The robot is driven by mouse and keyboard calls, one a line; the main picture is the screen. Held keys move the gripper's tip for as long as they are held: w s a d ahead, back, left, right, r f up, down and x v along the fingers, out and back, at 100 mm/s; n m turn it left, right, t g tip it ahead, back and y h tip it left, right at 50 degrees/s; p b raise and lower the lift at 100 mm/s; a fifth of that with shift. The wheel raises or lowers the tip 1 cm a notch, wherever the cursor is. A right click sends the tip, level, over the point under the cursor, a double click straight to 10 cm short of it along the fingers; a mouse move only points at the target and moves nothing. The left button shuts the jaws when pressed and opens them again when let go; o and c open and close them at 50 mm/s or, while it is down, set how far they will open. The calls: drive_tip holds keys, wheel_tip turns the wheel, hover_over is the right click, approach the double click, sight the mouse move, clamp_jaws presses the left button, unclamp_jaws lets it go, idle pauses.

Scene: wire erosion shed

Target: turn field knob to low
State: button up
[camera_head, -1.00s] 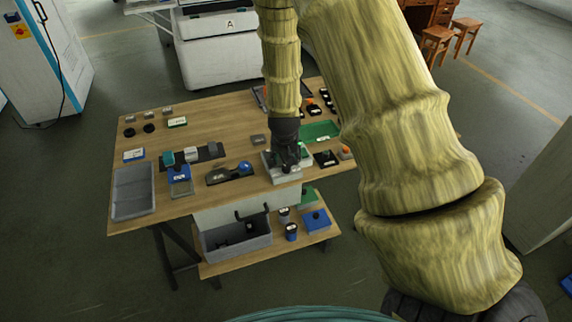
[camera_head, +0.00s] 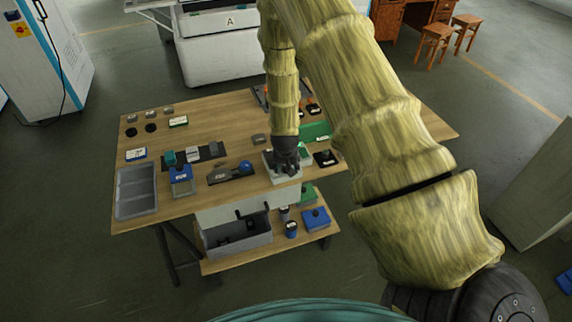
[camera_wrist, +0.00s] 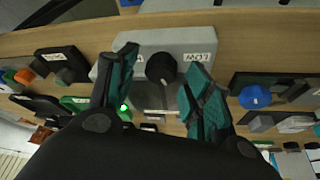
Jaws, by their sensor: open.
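The field knob (camera_wrist: 161,68) is a round black knob on a light grey box (camera_wrist: 190,42) in the wrist view. White labels sit on the box on both sides of the knob; their text is hard to read. My gripper (camera_wrist: 158,72) is open, with one teal-padded finger on each side of the knob. I cannot tell whether the fingers touch it. In the head view my gripper (camera_head: 286,168) points down over the grey box (camera_head: 283,178) near the table's front edge and hides the knob.
An empty grey tray (camera_head: 136,192) is at the far left. A lower shelf (camera_head: 240,262) carries a bin.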

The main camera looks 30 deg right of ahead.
drive_tip(key=shift+f, duration=0.1)
drive_tip(key=shift+c, duration=0.4)
drive_tip(key=c, duration=0.9)
drive_tip(key=shift+d+f+n+y+b, duration=0.1)
drive_tip(key=shift+n+y+b, duration=0.4)
drive_tip(key=shift+n+b, duration=0.45)
drive_tip(key=shift+d+n+t+y+b, duration=0.15)
drive_tip(key=shift+n+y+b, duration=0.3)
drive_tip(key=shift+n, duration=0.95)
drive_tip(key=shift+a+n+t+y+b, duration=0.1)
drive_tip(key=shift+n+t+y+b, duration=0.3)
drive_tip(key=shift+n, duration=0.95)
drive_tip(key=o, duration=1)
